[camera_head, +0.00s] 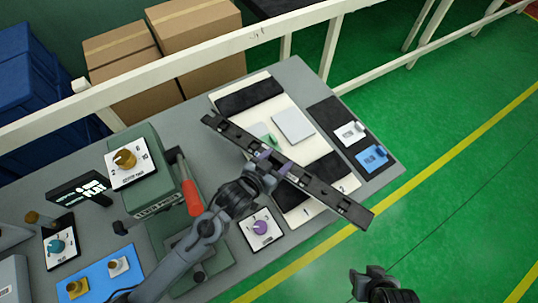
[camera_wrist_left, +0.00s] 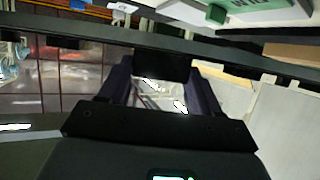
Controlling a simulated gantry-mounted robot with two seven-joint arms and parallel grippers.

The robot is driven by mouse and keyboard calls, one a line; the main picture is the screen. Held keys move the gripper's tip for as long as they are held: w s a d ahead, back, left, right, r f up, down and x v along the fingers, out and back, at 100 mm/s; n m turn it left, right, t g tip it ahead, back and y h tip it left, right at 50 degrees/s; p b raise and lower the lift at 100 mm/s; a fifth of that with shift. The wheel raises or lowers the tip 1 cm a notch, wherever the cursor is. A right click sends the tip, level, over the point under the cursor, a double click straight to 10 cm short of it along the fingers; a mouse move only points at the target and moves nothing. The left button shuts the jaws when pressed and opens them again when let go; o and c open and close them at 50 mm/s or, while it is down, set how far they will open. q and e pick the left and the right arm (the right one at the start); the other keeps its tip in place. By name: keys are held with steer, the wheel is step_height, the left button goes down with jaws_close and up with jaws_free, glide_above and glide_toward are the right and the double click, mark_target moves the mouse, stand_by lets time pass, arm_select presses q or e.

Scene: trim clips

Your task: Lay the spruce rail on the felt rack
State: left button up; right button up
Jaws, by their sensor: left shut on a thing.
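The spruce rail (camera_head: 325,197), a long, very dark bar, is held slantwise across the felt rack in the head view. It also crosses the left wrist view (camera_wrist_left: 250,57) as a dark band. My left gripper (camera_head: 268,163) is shut on it near its middle. The felt rack (camera_head: 262,114) is a cream board with dark felt strips at its far and near ends. The rail covers part of the board, and its near right end reaches past the board's edge. I cannot tell the gap between rail and felt. My right gripper (camera_head: 372,276) is at the bottom; its jaw state is unclear.
A pale square plate (camera_head: 294,125) lies on the board. A dark tray with white and blue clips (camera_head: 372,157) is right of it. A green machine with a red handle (camera_head: 190,190) and a purple-knob card (camera_head: 260,228) stand left. A cream railing (camera_head: 190,65) runs behind.

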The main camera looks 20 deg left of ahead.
mark_target(270, 158)
arm_select(q)
steer(key=w+a+f, duration=0.2)
steer(key=w, duration=0.1)
steer(key=w+a+f, duration=0.1)
steer(key=shift+w, duration=0.2)
steer(key=shift+f, duration=2)
steer(key=shift+f, duration=0.15)
steer(key=o, duration=1.3)
